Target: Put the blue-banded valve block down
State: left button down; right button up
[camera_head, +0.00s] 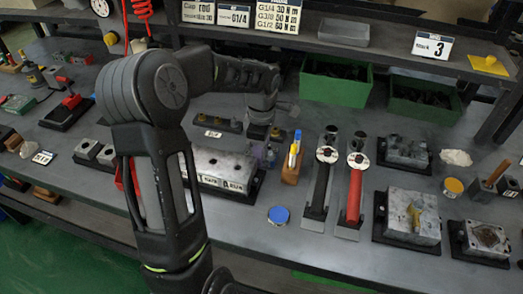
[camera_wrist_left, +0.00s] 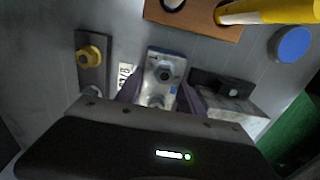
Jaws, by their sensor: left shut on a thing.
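My left gripper (camera_head: 264,152) is over the workbench, near the long grey metal block in the head view. In the left wrist view it is shut on the grey metal valve block (camera_wrist_left: 165,72), which has a blue mark on its side and a dark round port. The purplish fingers (camera_wrist_left: 160,92) press on both sides of the block. In the head view the held block is mostly hidden by the gripper and is too small to make out. I cannot tell whether its underside touches the bench. My right gripper is not in view.
The long grey block (camera_head: 222,170) lies close by. A wooden block with a yellow-handled tool (camera_head: 292,166) stands just right of the gripper. A blue-topped disc (camera_head: 279,215) lies nearer the front edge. Green bins (camera_head: 335,82) stand behind. Bare bench shows around the blue disc.

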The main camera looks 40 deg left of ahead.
pick_arm(q)
jog(key=shift+f, duration=0.1)
jog(key=c, duration=1)
grip_release()
notch_tip(320, 180, up, 12)
jog(key=shift+r, duration=0.15)
